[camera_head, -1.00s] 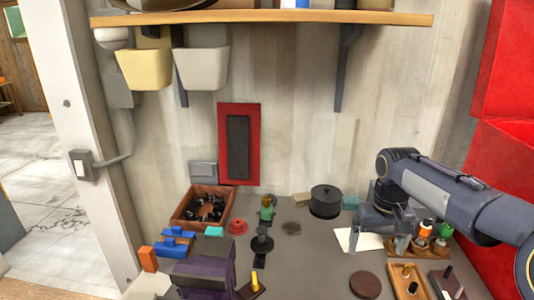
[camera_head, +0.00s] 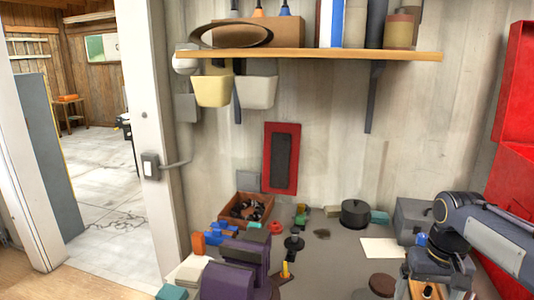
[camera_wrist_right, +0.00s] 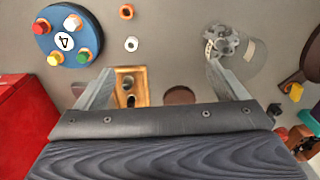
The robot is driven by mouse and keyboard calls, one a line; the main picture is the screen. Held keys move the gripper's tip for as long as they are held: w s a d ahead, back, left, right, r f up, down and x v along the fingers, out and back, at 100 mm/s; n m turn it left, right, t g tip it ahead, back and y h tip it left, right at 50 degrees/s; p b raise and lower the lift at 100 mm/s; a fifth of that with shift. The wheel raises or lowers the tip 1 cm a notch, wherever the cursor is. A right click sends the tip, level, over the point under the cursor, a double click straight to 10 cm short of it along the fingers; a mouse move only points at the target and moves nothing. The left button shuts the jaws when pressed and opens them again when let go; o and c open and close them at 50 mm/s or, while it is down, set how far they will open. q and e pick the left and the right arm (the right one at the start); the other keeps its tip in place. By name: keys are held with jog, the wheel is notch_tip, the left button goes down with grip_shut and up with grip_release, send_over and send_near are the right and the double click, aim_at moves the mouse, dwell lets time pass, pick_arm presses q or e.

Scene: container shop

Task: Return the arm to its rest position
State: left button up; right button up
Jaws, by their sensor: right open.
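My right arm comes in from the right edge in the head view. My right gripper (camera_wrist_right: 159,75) shows in the wrist view with its two fingers wide apart and nothing between them. It hangs over the right part of the worktop, above a wooden block with holes (camera_wrist_right: 130,87) and a round brown disc (camera_wrist_right: 179,95). In the head view the gripper's fingers are largely hidden behind its own wrist. My left gripper is not in view.
A blue disc with coloured pegs (camera_wrist_right: 68,35) lies near the gripper. A grey box (camera_head: 413,218), a black round pot (camera_head: 355,213) and white paper (camera_head: 382,247) are near the arm. A red cabinet (camera_head: 512,170) stands right. A shelf (camera_head: 320,55) spans above.

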jog(key=s+a+f+t+y, duration=0.1)
jog(key=s+a+f+t, duration=0.1)
jog(key=s+a, duration=0.5)
jog(key=s+a+f+n+t+y, duration=0.1)
jog(key=s+a+f+t+y, duration=0.1)
jog(key=s+a, duration=0.4)
jog(key=s+t, duration=0.1)
jog(key=s, duration=0.3)
jog(key=shift+s+a+f+y, duration=0.3)
jog(key=shift+s+a+f, duration=0.1)
